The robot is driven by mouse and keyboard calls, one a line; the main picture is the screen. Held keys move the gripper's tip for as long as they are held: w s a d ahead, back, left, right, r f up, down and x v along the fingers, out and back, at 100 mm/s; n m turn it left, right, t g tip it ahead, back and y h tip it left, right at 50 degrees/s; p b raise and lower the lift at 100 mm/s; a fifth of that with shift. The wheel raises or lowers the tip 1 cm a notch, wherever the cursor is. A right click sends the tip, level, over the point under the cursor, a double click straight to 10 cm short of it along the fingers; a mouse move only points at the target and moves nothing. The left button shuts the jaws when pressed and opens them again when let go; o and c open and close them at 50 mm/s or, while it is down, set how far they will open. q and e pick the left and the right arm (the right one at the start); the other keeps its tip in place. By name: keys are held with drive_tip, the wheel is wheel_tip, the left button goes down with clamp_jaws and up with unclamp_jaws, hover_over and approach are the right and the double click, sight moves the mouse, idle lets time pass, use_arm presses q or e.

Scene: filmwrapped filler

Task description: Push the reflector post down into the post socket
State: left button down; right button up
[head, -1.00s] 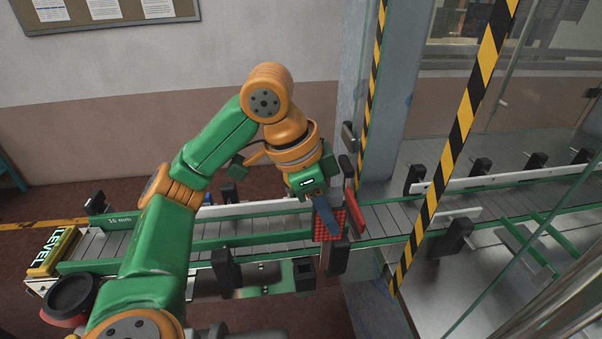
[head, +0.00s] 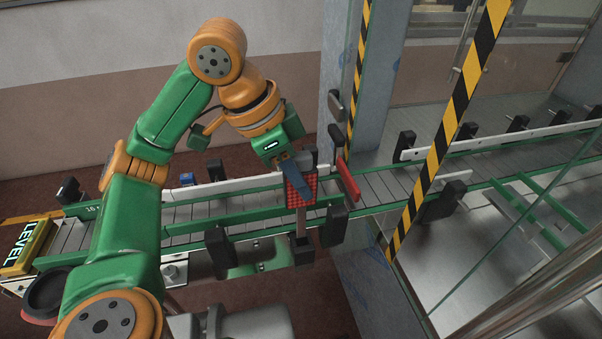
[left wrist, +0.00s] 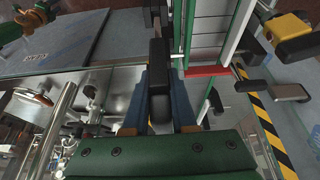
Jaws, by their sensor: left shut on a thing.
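The reflector post has a red chequered face (head: 304,188) and a narrow grey stem below it, in the head view. My left gripper (head: 296,180) is shut on its upper part, with one blue finger across the red face. In the left wrist view the post's dark back (left wrist: 158,75) stands between the blue fingers. The post socket (head: 302,251), a small dark block at the conveyor's front side, is directly below the stem. The stem looks nearly upright and its lower end meets the socket's top in the picture; I cannot tell whether it is inside. My right gripper is not in view.
The conveyor (head: 380,190) runs behind the post, with green rails and black brackets (head: 334,226) close on the right. A red paddle (head: 348,181) is just right of the reflector. A striped yellow-black post (head: 450,125) and glass panels stand further right.

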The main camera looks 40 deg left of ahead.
sight(298, 204)
use_arm(q)
drive_tip(key=f+b, duration=0.2)
drive_tip(key=f, duration=0.1)
drive_tip(key=shift+d+f, duration=0.1)
drive_tip(key=shift+d, duration=0.2)
drive_tip(key=shift+a+f+b, duration=0.15)
drive_tip(key=shift+f+b, duration=0.65)
drive_tip(key=shift+f, duration=0.95)
drive_tip(key=c, duration=0.6)
unclamp_jaws()
drive_tip(key=shift+c, duration=0.2)
